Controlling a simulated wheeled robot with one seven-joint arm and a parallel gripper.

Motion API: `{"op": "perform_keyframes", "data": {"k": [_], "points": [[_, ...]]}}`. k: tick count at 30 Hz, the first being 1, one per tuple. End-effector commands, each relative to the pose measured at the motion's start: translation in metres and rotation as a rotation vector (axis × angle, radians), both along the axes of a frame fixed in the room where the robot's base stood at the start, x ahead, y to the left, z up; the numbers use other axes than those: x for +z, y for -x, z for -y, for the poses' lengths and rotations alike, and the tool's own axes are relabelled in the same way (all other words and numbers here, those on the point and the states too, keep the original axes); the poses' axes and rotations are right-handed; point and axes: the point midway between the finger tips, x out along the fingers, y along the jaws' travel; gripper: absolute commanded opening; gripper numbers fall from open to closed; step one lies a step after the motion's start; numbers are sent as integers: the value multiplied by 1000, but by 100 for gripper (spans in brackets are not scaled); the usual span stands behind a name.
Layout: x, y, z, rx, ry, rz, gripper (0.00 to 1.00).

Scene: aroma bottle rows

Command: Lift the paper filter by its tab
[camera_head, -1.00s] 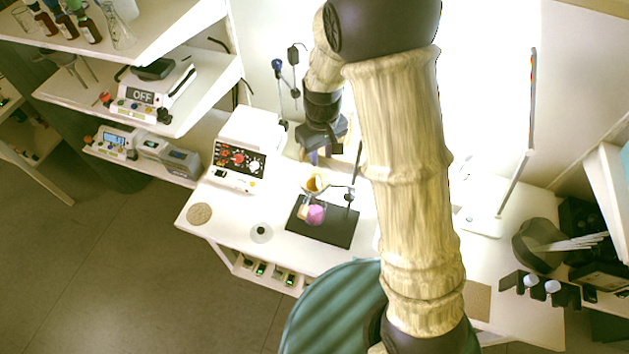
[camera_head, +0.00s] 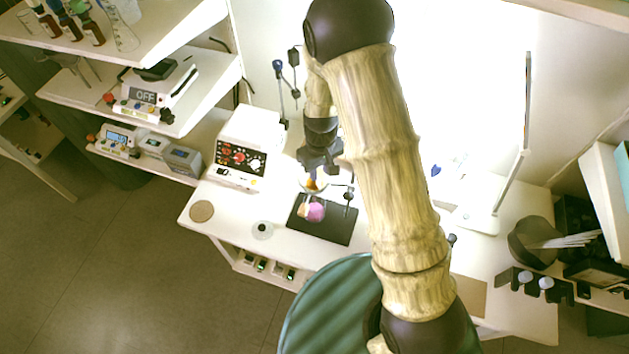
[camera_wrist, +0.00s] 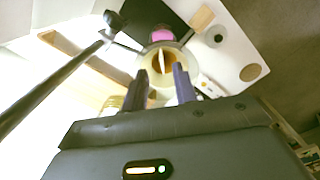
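The paper filter (camera_wrist: 170,57) is a tan cone sitting in a glass funnel (camera_wrist: 191,65), seen from above in the wrist view. A pale upright strip, likely its tab, stands in the middle of the cone. In the head view the filter (camera_head: 311,186) shows as a small orange-tan patch under my gripper (camera_head: 315,178). In the wrist view my gripper (camera_wrist: 160,70) is open, its two dark fingers apart on either side of the filter's near edge. I cannot tell whether the fingers touch the strip. A pink-filled flask (camera_head: 316,211) is below the funnel.
A black stand base (camera_head: 335,229) with a thin upright rod is under the flask. A white instrument with a dark panel (camera_head: 241,158) stands to the left. A cork disc (camera_head: 202,211) and a small round item (camera_head: 262,231) lie on the white bench. A grey bowl (camera_head: 533,240) is at right.

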Motion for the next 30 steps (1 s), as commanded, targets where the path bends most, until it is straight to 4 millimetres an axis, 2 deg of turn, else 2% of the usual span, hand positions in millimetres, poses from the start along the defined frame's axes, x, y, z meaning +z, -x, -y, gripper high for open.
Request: {"op": "perform_keyframes", "data": {"k": [12, 29, 30], "points": [[-38, 0, -2, -1, 1, -1, 28], [-40, 0, -3, 0, 0, 0, 28], [-40, 0, -3, 0, 0, 0, 22]]}}
